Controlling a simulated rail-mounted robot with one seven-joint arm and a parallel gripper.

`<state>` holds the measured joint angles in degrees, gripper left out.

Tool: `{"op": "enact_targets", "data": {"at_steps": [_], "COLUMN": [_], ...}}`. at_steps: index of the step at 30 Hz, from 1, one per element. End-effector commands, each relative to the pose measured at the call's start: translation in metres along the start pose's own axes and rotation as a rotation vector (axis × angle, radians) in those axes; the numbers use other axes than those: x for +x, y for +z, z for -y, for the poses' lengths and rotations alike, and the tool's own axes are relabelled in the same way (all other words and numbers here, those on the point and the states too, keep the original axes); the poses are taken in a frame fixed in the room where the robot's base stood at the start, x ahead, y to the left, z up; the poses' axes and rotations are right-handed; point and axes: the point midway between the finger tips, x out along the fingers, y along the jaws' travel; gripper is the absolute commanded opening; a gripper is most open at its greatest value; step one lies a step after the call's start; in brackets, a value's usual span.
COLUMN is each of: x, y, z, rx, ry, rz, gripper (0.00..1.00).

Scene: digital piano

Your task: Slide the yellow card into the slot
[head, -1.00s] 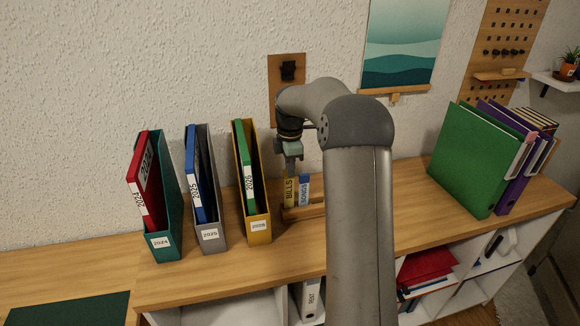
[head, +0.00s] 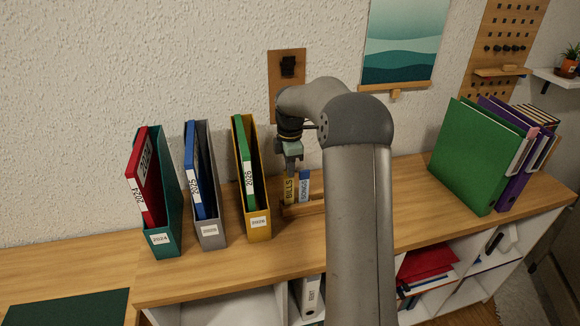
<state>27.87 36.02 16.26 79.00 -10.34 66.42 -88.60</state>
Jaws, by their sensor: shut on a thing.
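The yellow card (head: 289,191), marked BILLS, stands upright at the wooden holder (head: 312,209) on the shelf top. My gripper (head: 292,171) points down from above and is shut on the card's top edge. A blue card (head: 304,187) stands upright just to the right of the yellow one. The yellow card's lower end is at the holder's level, but the slot itself is too small to make out, so I cannot tell how deep the card sits. My arm hides the holder's right end.
A yellow file box (head: 258,222) with a green binder stands close left of the holder. A grey box (head: 210,229) and a teal box (head: 161,239) stand further left. A large green folder (head: 475,155) stands at the right. A wooden wall plate (head: 287,85) hangs behind.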

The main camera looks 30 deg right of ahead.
Motion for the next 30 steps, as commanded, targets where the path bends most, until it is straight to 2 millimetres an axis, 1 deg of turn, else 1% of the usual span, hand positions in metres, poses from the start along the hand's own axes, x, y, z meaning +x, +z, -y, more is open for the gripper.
{"op": "enact_targets", "data": {"at_steps": [6, 7, 8, 9, 10, 20, 30], "x": [0.0, 0.0, 0.0, 0.0, 0.0, -0.002, -0.021], "y": [0.0, 0.0, 0.0, 0.0, 0.0, 0.0, 0.0], "z": [0.0, 0.0, 0.0, 0.0, 0.0, 0.0, 0.0], "rx": [0.0, 0.0, 0.0, 0.0, 0.0, 0.0, 0.0], "ry": [0.0, 0.0, 0.0, 0.0, 0.0, 0.0, 0.0], "rz": [0.0, 0.0, 0.0, 0.0, 0.0, 0.0, 0.0], "gripper": [0.0, 0.11, 0.19, 0.3, 0.33, 0.33, 0.33]}}
